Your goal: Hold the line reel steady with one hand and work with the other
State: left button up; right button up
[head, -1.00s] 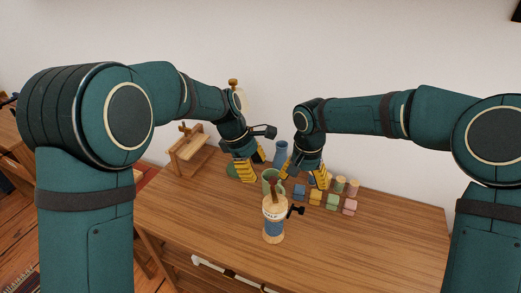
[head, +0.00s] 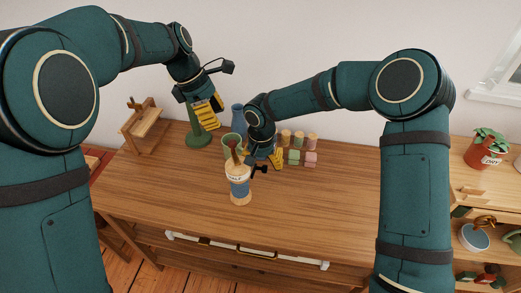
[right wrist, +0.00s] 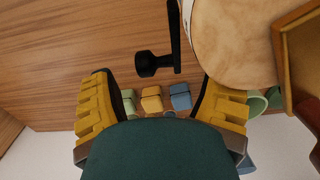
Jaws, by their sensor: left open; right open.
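The line reel (head: 239,185) stands upright on the desk, a pale wooden spool with a blue and white band and a dark crank on its right side. In the right wrist view the round wooden end of the reel (right wrist: 235,45) fills the upper right, and its black crank knob (right wrist: 147,64) shows above the gap between the fingers. My right gripper (head: 263,160) is open and empty, just behind and right of the reel, near the crank. My left gripper (head: 207,113) is open and empty, raised behind and left of the reel.
A green mug (head: 232,143) stands behind the reel. A blue vase (head: 238,117) and a green stand (head: 198,137) are farther back. Several coloured blocks (head: 294,157) sit to the right. A wooden stand (head: 148,125) is at the left. The desk front (head: 320,215) is clear.

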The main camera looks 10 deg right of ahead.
jog(key=shift+f, duration=1.8)
grip_shut()
